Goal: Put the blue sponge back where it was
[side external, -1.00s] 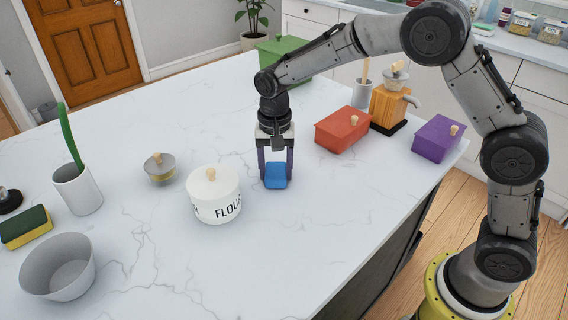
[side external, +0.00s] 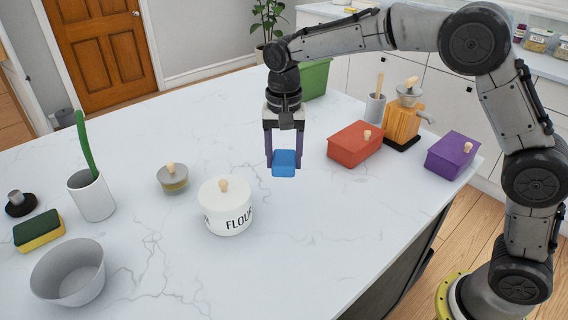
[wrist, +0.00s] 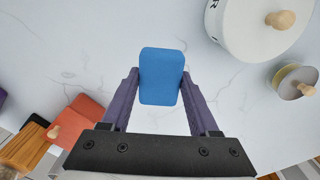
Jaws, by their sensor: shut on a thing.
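The blue sponge (side external: 284,163) is between the two purple fingers of my gripper (side external: 284,160). My gripper is shut on it, and it appears to be held a little above the white countertop. In the wrist view the sponge (wrist: 162,76) sits between the fingertips of my gripper (wrist: 161,84), its long side running away from the palm. The sponge is to the right of the flour canister and left of the red box in the side view.
The white flour canister (side external: 225,206) and a small lidded jar (side external: 172,178) stand to the left. A red box (side external: 354,143), a wooden grinder (side external: 403,122) and a purple box (side external: 453,155) stand to the right. A green box (side external: 315,80) is behind my gripper. A green-yellow sponge (side external: 38,231) and grey bowl (side external: 68,272) lie far left.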

